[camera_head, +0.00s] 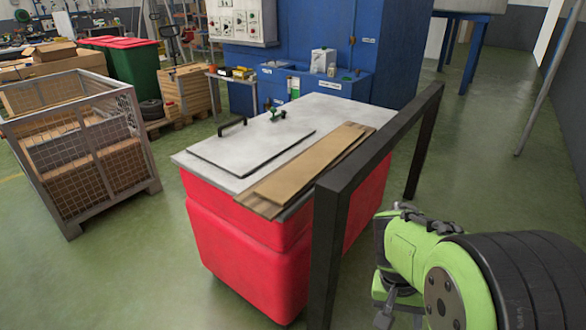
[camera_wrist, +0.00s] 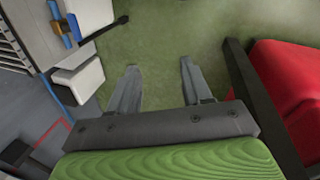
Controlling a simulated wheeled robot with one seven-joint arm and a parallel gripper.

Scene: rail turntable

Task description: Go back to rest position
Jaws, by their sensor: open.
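My gripper (camera_wrist: 158,90) is open and empty in the wrist view, with its two grey fingers apart over the green floor. In the head view my green and black arm is at the lower right, beside the black frame; the gripper end (camera_head: 386,312) shows only in part there. The red bin (camera_head: 250,245) with a grey top stands left of the arm. It also shows at the right edge of the wrist view (camera_wrist: 290,85). The black frame (camera_head: 328,240) stands between the bin and my arm, and its post (camera_wrist: 245,75) is close to the right of my gripper.
On the grey top lie a flat panel with a black handle (camera_head: 232,126) and brown boards (camera_head: 310,165). A mesh crate (camera_head: 85,150) with boxes stands at the left. A blue cabinet (camera_head: 395,55) is behind. The green floor (camera_head: 480,150) at the right is largely clear.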

